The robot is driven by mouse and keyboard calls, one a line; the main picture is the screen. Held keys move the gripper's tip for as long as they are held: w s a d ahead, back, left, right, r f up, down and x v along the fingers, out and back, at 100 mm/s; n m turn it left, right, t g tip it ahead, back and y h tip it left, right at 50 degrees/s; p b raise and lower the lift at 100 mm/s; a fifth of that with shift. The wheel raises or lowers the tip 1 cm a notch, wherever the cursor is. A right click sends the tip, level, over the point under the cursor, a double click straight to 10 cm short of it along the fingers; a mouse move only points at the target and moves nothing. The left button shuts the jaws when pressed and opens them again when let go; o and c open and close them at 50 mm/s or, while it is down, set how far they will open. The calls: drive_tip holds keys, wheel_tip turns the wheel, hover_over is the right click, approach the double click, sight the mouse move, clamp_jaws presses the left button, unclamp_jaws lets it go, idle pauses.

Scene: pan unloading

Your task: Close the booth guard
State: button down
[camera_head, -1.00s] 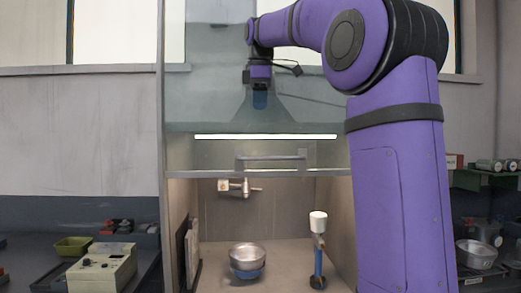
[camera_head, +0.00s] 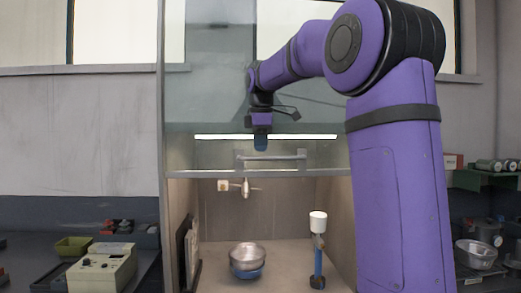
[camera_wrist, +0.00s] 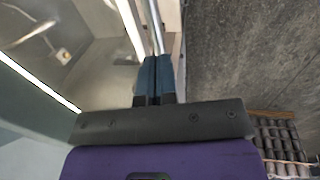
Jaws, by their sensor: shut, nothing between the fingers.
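The booth guard (camera_head: 215,155) is a clear pane in the booth's front, with a grey bottom edge and a grey bar handle (camera_head: 290,157). Its lower edge stands well above the booth floor, so the opening below is free. My gripper (camera_head: 261,147) is shut and points down, just above the handle in the head view. In the wrist view, my gripper's blue fingers (camera_wrist: 155,62) are together, with the handle bar (camera_wrist: 156,25) just past their tips. I cannot tell whether they touch it.
Inside the booth are a metal pan (camera_head: 247,256) on a blue support, a blue stand with a white top (camera_head: 318,222) and a wall fitting (camera_head: 240,187). A beige control box (camera_head: 103,268) and a green tray (camera_head: 73,246) lie left; a metal bowl (camera_head: 475,254) is right.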

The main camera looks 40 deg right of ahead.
drive_tip(key=shift+w+f, duration=0.1)
drive_tip(key=shift+f, duration=0.65)
wheel_tip(320, 180, down, 48)
drive_tip(key=shift+s+r, duration=0.15)
drive_tip(key=shift+s, duration=0.05)
drive_tip(key=shift+s, duration=0.1)
drive_tip(key=shift+a, duration=0.1)
wheel_tip(320, 180, up, 14)
drive_tip(key=s+a, duration=0.1)
drive_tip(key=shift+s+r, duration=0.2)
drive_tip(key=shift+s, duration=0.1)
